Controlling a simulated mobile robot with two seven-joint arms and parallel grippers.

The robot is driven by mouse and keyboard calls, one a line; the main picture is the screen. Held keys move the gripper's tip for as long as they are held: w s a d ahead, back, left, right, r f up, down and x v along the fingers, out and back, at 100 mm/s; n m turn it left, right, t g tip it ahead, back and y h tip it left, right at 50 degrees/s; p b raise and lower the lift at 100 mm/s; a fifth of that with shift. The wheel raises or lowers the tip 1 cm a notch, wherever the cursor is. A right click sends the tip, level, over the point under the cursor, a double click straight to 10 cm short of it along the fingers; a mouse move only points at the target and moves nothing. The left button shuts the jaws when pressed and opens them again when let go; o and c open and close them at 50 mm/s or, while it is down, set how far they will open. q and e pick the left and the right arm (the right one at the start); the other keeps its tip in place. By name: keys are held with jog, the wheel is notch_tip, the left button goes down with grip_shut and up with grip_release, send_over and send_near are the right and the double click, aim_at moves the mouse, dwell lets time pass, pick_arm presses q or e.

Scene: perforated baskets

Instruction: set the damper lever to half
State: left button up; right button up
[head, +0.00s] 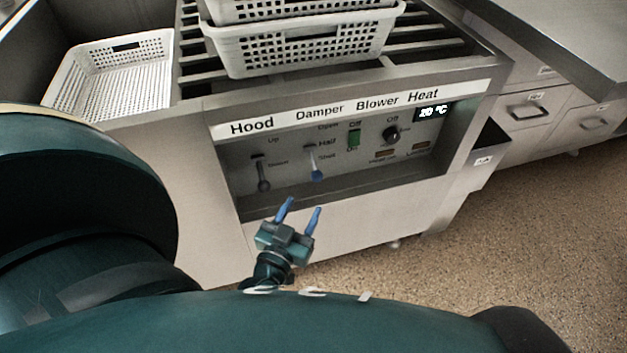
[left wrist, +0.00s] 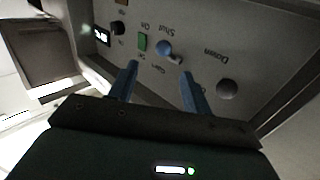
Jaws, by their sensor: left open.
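The damper lever (head: 317,172) has a blue-tipped handle and sits under the Damper label on the control panel. It hangs downward, its tip below the word Shut and below the Half mark. In the left wrist view its blue knob (left wrist: 163,48) shows beside the upside-down word Shut. My left gripper (head: 300,207) is open and empty in front of the panel, below the lever. In the left wrist view its two blue fingers (left wrist: 159,72) stand apart, with the knob beyond and between their tips; no contact shows. My right gripper is not in view.
The grey hood lever (head: 263,180) is left of the damper lever. A green blower switch (head: 353,138) and black heat knob (head: 391,134) are to its right. White perforated baskets (head: 305,50) stand above the panel. The recess has a lower ledge (head: 350,190).

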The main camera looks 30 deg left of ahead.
aim_at(314, 163)
pick_arm(q)
jog(key=w+a, duration=0.1)
jog(key=w, duration=0.3)
jog(key=w+a+b, duration=0.1)
jog(key=w, duration=0.3)
jog(key=w+a+b, duration=0.1)
jog(key=w, duration=0.3)
jog(key=shift+w+a+f, duration=0.15)
jog(key=shift+w+f, duration=0.05)
jog(key=shift+w, duration=0.1)
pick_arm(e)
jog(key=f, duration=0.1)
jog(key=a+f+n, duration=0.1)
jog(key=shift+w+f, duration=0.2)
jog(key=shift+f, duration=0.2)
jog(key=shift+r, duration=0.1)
pick_arm(q)
jog(key=c, duration=0.3)
grip_shut()
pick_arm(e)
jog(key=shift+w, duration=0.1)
